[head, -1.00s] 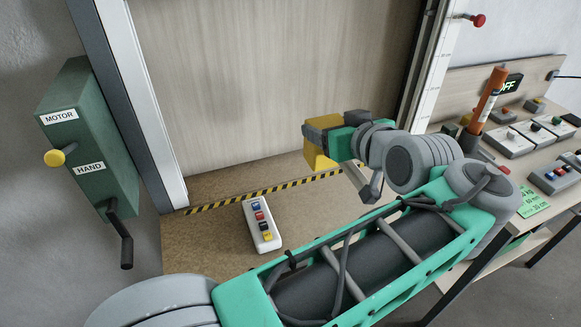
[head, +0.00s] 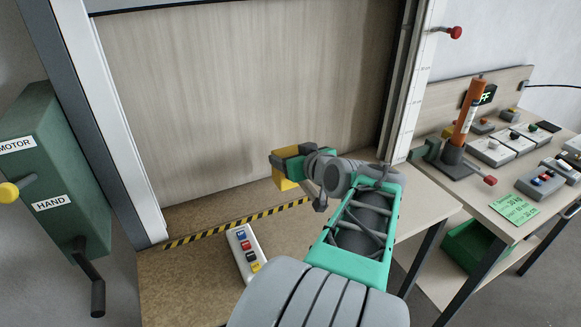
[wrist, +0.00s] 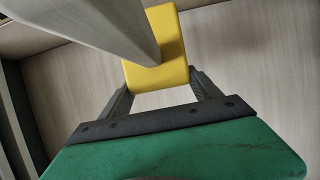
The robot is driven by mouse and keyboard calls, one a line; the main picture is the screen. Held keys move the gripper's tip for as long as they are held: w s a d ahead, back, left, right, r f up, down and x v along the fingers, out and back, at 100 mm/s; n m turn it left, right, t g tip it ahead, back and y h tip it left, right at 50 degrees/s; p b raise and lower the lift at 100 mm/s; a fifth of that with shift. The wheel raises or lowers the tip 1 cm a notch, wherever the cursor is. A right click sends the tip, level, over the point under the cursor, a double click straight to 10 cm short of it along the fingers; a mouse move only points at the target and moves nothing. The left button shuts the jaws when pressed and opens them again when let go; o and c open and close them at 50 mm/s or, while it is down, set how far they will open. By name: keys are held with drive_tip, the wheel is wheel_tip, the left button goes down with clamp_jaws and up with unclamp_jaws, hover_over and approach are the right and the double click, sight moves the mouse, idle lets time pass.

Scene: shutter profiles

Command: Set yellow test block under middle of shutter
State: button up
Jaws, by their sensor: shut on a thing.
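My gripper (head: 279,164) is shut on the yellow test block (head: 285,183), in front of the shutter (head: 240,90). The block also shows in the wrist view (wrist: 160,72), between the fingers, partly covered by a grey shape. In the head view the block is partly hidden by the gripper. It looks held above the board, near the striped line (head: 240,222) along the shutter's foot; the exact gap to the board cannot be told. The shutter is a pale wood-grain panel between two side rails.
A white button box (head: 246,254) lies on the brown board left of my arm. A green box (head: 55,190) with MOTOR and HAND labels and a crank is at left. At right, a bench holds an orange-handled tool (head: 468,110), several switch boxes and a green note (head: 514,209).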

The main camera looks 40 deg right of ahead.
sight(311, 186)
drive_tip(key=shift+w+d+f, duration=0.2)
drive_tip(key=shift+w+f, duration=0.15)
drive_tip(key=shift+f, duration=0.05)
drive_tip(key=f, duration=0.3)
drive_tip(key=shift+w+d+f, duration=0.2)
drive_tip(key=shift+w+f, duration=0.1)
drive_tip(key=shift+f, duration=0.35)
drive_tip(key=o, duration=1.4)
drive_tip(key=shift+r, duration=0.1)
drive_tip(key=shift+r+p, duration=0.3)
drive_tip(key=shift+p, duration=0.15)
drive_tip(key=v, duration=0.3)
drive_tip(key=b+v, duration=0.1)
drive_tip(key=v, duration=0.7)
drive_tip(key=shift+s+f+b, duration=0.1)
drive_tip(key=shift+f+b, duration=0.2)
drive_tip(key=shift+s+a+r, duration=0.2)
drive_tip(key=shift+s+a, duration=0.05)
drive_tip(key=shift+s, duration=0.15)
